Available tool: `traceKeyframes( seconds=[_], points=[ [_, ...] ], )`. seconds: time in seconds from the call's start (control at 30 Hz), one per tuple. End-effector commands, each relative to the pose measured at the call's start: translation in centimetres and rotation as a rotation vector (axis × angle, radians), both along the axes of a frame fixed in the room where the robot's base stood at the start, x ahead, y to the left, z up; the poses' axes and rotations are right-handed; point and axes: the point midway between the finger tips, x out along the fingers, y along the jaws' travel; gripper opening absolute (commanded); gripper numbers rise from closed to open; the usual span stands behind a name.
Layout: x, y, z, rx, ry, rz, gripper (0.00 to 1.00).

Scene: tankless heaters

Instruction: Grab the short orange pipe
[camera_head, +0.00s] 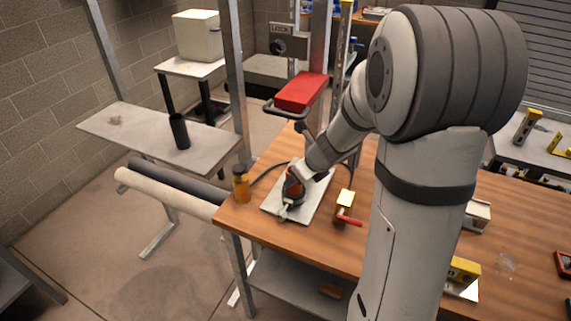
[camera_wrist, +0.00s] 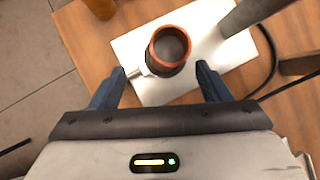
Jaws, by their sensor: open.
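The short orange pipe (camera_wrist: 169,46) stands upright on a white plate in the wrist view, its round open end facing the camera. A dark inside or inner part shows within the orange rim. In the head view the pipe (camera_head: 290,188) is partly hidden behind my gripper (camera_head: 297,180). In the wrist view my gripper (camera_wrist: 160,88) is open, with one blue-grey finger to the left and one to the right. The pipe lies beyond the fingertips, roughly centred between them. I see no contact between the fingers and the pipe.
The white plate (camera_head: 315,202) lies on the wooden table (camera_head: 262,230). An amber bottle (camera_head: 241,184) stands at the table's left corner. A grey post (camera_wrist: 248,14) and black cable (camera_wrist: 273,60) are near the pipe.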

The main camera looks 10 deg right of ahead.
Motion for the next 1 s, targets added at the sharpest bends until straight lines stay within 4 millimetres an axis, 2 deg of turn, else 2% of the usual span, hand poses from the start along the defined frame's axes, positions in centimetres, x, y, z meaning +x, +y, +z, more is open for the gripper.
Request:
traceKeyframes(
  seconds=[0.1, 0.2, 0.7, 1.0],
  points=[
    [0.9, -0.9, -0.8, 0.058, 0.028, -0.144, 0.7],
    [1.5, -1.1, -1.7, 0.078, 0.036, -0.193, 0.7],
    [4.3, 0.6, -7.3, 0.08, 0.037, -0.197, 0.7],
    [4.8, 0.7, -7.8, 0.079, 0.036, -0.198, 0.7]
  ],
)
